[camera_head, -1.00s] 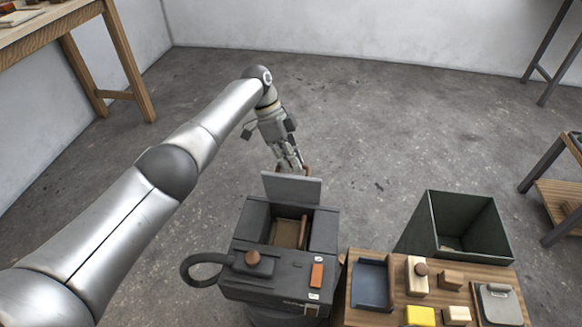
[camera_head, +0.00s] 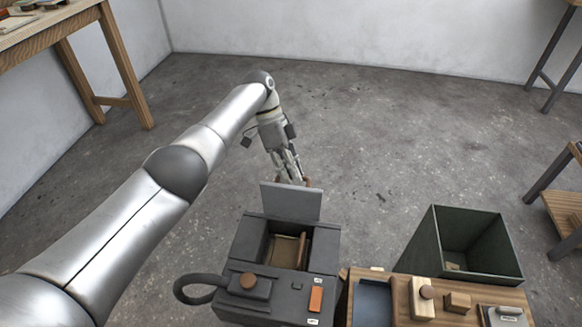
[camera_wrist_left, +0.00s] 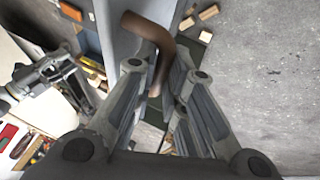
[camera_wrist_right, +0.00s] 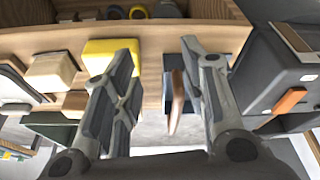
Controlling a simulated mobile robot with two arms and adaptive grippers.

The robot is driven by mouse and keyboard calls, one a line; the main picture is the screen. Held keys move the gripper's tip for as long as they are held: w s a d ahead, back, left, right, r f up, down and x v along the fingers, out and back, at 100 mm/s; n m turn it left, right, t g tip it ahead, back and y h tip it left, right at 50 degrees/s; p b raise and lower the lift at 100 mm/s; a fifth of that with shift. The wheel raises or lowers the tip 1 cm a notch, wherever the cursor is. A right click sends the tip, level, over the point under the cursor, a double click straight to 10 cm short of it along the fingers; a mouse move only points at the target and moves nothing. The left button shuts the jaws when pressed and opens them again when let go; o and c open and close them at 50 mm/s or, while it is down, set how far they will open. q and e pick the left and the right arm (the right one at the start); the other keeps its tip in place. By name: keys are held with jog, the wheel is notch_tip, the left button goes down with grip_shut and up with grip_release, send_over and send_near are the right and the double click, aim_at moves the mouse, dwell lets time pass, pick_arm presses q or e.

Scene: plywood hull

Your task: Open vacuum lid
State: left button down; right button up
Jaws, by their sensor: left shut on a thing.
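The dark grey vacuum (camera_head: 262,295) stands at the bottom centre of the head view, with its top compartment open. Its grey lid (camera_head: 290,203) stands raised at the far edge of the opening. My left gripper (camera_head: 293,180) is behind the lid and shut on its brown curved handle (camera_wrist_left: 155,42), which runs between the fingers in the left wrist view. The handle is mostly hidden in the head view. My right gripper (camera_wrist_right: 160,58) shows only in the right wrist view, open and empty, with the workbench beyond its fingers.
A wooden bench (camera_head: 391,293) with a blue tray (camera_head: 373,302) and wooden blocks stands right of the vacuum. A dark green bin (camera_head: 425,243) stands behind it. A black hose (camera_head: 193,284) loops out on the vacuum's left. Floor beyond the lid is clear.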

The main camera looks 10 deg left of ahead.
pick_arm(q)
jog(key=shift+a+f, duration=0.25)
jog(key=shift+f, duration=0.2)
pick_arm(e)
jog(key=shift+w, duration=0.4)
pick_arm(q)
jog(key=c, duration=1.5)
grip_release()
jog(key=shift+w, duration=0.1)
jog(key=shift+r, duration=0.1)
pick_arm(e)
jog(key=shift+w, duration=0.1)
pick_arm(q)
jog(key=r, duration=1)
jog(key=shift+d, duration=0.2)
